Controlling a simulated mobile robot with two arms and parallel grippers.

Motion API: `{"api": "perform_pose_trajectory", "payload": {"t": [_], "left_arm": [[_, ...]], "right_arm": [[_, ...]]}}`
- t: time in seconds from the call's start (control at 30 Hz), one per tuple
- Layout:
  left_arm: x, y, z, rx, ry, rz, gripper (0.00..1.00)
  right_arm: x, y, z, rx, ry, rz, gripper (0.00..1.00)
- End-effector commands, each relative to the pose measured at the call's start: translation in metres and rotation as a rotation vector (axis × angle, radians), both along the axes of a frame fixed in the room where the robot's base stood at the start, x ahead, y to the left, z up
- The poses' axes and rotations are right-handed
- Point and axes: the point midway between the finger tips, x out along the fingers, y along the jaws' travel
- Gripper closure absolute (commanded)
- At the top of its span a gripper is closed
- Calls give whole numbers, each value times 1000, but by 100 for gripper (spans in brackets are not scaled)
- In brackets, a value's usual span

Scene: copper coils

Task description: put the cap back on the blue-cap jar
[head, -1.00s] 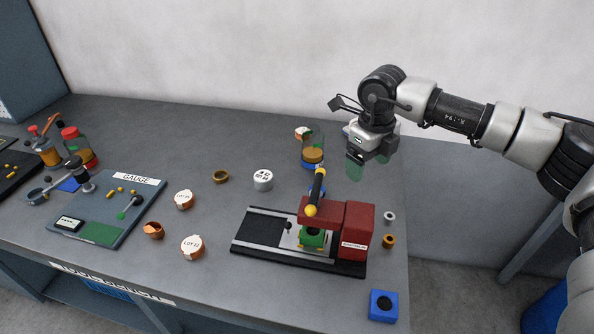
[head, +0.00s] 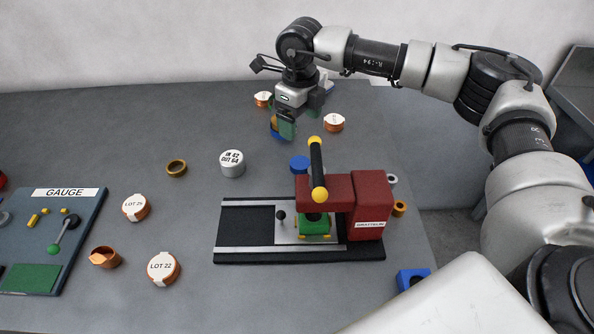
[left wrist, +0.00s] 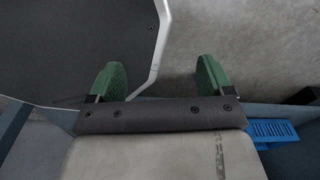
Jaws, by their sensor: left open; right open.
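The blue-cap jar (head: 274,128) stands at the back of the bench in the head view, mostly hidden by my right gripper; only a strip of its amber and blue shows. A round blue cap (head: 300,163) lies on the bench just behind the red press. My right gripper (head: 287,127) is open, pointing down, with its green fingertips over or around the jar; I cannot tell if they touch it. My left gripper (left wrist: 160,78) is open and empty in the left wrist view, away from the jar.
The red press (head: 368,205) with its yellow-tipped lever stands in front of the cap. A coil (head: 334,122) sits right of the jar. A blue block (head: 412,278) is front right.

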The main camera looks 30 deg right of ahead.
Motion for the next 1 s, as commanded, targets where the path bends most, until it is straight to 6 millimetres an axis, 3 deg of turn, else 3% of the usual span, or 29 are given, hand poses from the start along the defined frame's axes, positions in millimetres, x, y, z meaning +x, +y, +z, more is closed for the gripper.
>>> {"api": "perform_pose_trajectory", "payload": {"t": [0.03,0.1,0.53,0.8,1.0], "left_arm": [[1,0,-11,0,-1,0,19],[3,0,-14,-1,-4,-1,19],[13,-1,-12,-1,-20,-1,19],[12,1,-10,1,-20,-1,19],[11,2,-9,2,-19,0,19]], "right_arm": [[0,0,-11,0,0,0,18],[0,0,-14,0,0,0,18],[0,0,-16,0,1,0,18],[0,0,-55,-1,2,0,18],[0,0,-70,0,1,0,18]]}}
